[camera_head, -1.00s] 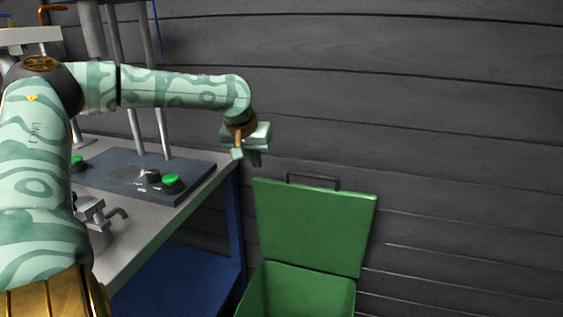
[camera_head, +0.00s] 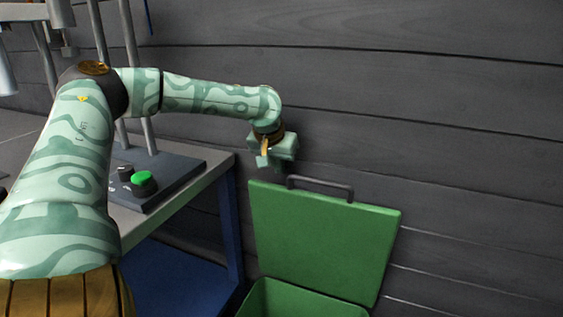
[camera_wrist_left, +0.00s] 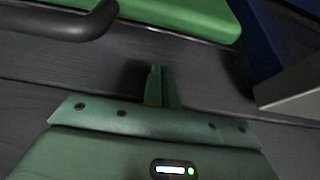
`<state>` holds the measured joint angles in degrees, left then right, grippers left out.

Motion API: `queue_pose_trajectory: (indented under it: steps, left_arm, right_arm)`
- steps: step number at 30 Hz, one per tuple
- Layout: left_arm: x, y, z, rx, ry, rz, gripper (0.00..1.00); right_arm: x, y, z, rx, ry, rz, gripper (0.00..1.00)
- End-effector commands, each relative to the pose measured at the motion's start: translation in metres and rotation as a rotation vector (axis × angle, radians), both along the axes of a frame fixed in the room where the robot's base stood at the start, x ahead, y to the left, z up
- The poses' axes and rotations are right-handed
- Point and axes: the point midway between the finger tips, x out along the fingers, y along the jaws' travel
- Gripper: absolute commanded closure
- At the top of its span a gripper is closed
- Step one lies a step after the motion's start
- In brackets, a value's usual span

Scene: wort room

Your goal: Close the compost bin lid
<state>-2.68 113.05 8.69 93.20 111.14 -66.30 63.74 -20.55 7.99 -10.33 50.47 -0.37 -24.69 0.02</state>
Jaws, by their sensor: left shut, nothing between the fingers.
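The green compost bin (camera_head: 300,300) stands low at the bottom of the head view, its top open. Its green lid (camera_head: 322,240) is raised upright in front of the wall, with a dark handle (camera_head: 320,183) on its top edge. My left gripper (camera_head: 277,168) is shut and empty, just above and to the left of the handle. In the left wrist view the closed fingers (camera_wrist_left: 158,85) point at the wall, with the handle (camera_wrist_left: 60,22) at upper left and the lid's edge (camera_wrist_left: 185,15) at the top. My right gripper is not in view.
A workbench (camera_head: 180,198) with a dark control panel and a green button (camera_head: 144,181) stands left of the bin, under my left arm. A blue panel (camera_head: 175,280) lies below it. The dark plank wall (camera_head: 450,130) is close behind; space to the right is clear.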

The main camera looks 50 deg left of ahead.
Motion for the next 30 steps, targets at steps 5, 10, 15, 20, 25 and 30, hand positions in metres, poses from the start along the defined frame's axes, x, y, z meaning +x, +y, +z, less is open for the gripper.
queue_pose_trajectory:
  steps: [5, 10, 15, 20, 25, 30]
  left_arm:
    - [-0.018, -0.012, -0.002, -0.002, -0.007, -0.005, 1.0]
    - [-0.03, -0.018, -0.004, 0.0, -0.005, -0.001, 1.0]
    - [-0.033, -0.02, -0.006, 0.001, -0.003, 0.0, 1.0]
    - [-0.033, -0.02, -0.006, 0.0, -0.002, 0.0, 1.0]
    - [-0.035, -0.02, -0.005, -0.001, -0.003, -0.001, 1.0]
    - [-0.047, -0.019, 0.001, -0.002, -0.006, 0.0, 1.0]
  right_arm:
    - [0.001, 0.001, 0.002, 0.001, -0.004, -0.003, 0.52]
    - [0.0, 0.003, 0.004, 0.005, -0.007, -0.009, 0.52]
    - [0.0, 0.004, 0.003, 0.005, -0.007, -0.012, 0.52]
    - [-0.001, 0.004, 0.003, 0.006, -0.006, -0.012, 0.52]
    - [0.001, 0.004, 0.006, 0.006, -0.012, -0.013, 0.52]
    - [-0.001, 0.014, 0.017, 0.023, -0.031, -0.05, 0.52]
